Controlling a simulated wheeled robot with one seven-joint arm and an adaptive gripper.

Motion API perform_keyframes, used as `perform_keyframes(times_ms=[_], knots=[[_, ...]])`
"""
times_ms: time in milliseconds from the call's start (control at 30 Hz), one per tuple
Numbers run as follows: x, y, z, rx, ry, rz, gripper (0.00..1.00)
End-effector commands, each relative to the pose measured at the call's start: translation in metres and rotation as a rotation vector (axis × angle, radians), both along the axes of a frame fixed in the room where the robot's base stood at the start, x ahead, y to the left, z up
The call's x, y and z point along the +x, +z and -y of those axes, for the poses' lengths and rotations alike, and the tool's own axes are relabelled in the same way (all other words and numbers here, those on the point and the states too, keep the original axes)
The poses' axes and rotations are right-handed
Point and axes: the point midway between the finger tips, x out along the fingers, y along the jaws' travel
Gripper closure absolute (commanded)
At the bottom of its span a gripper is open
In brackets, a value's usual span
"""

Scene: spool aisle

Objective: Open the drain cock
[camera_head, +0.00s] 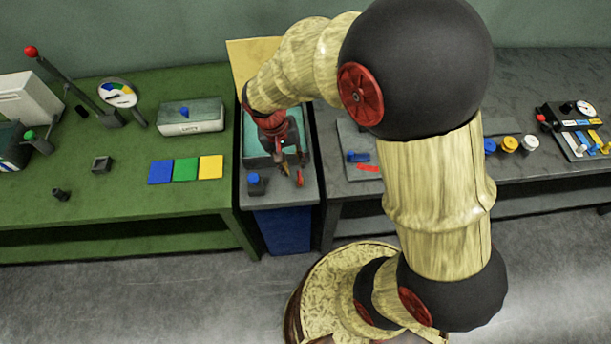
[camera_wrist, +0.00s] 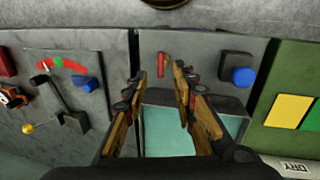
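A grey basin (camera_head: 310,185) holding teal liquid stands between the green bench and the grey bench. On its front ledge is a short red handle (camera_head: 299,178), which looks like the drain cock. In the wrist view the red handle (camera_wrist: 163,65) lies between and just beyond my fingertips, with no clear contact. A dark block with a blue knob (camera_head: 255,180) sits beside it on the same ledge; the knob also shows in the wrist view (camera_wrist: 243,76). My gripper (camera_wrist: 160,82) is open and empty, pointing down over the basin. In the head view my gripper (camera_head: 291,168) partly covers the basin.
A panel with a red arc (camera_wrist: 70,64) and a blue lever (camera_wrist: 87,84) adjoins the basin. Blue, green and yellow tiles (camera_head: 186,169) lie on the green bench (camera_head: 120,205). A blue bin (camera_head: 284,230) stands under the basin.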

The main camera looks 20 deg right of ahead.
Motion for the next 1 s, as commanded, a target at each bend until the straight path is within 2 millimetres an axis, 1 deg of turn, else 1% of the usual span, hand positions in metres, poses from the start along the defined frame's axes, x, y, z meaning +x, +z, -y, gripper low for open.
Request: perform_keyframes(times_ms=[167, 267, 367, 600, 700, 833, 1000], knots=[[0.001, -0.001, 0.001, -0.005, -0.056, 0.014, 0.73], [0.0, -0.007, 0.002, -0.005, -0.067, 0.016, 0.73], [-0.001, -0.019, 0.004, -0.006, -0.067, 0.014, 0.73], [-0.004, -0.056, 0.011, -0.005, -0.067, 0.014, 0.73], [-0.004, -0.067, 0.013, -0.005, -0.066, 0.015, 0.73], [-0.004, -0.075, 0.014, -0.004, -0.065, 0.016, 0.73], [-0.004, -0.077, 0.015, -0.004, -0.065, 0.016, 0.73]])
